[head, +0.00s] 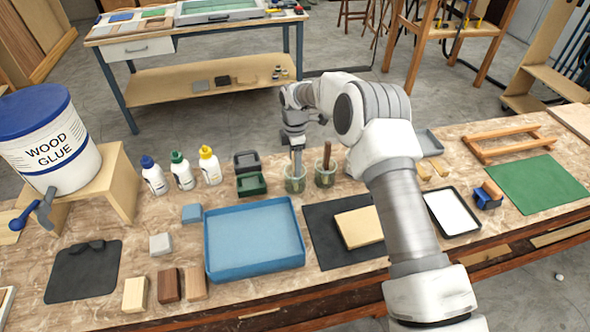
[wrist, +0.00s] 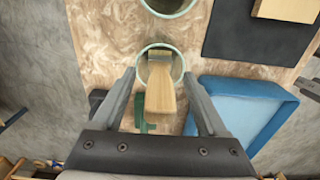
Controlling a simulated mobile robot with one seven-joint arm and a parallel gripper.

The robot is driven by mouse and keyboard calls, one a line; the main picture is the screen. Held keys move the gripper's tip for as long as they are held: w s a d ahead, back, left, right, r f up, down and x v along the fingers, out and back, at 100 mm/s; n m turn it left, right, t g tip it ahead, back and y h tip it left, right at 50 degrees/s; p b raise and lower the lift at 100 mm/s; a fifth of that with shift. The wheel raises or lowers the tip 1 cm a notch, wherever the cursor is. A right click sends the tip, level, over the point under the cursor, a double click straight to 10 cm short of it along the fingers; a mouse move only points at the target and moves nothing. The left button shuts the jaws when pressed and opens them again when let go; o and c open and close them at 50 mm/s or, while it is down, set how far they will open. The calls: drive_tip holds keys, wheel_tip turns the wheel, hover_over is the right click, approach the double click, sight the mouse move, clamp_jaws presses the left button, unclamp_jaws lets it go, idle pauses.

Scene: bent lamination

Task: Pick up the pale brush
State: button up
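The pale brush (wrist: 160,92) stands in a greenish glass jar (wrist: 146,66), its light wooden handle pointing up toward the wrist camera and its metal band near the jar's rim. My gripper (wrist: 160,76) is open, with one finger on each side of the handle and a gap to both. In the head view my gripper (head: 297,150) points down over the left jar (head: 295,186), and the pale brush is mostly hidden there. A second jar (head: 325,180) just to the right holds a brush with a dark brown handle (head: 327,156).
A blue tray (head: 254,262) and a black mat (head: 322,240) with a wooden block (head: 359,227) lie in front. Several glue bottles (head: 210,166) stand farther left.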

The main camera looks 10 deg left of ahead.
clamp_jaws()
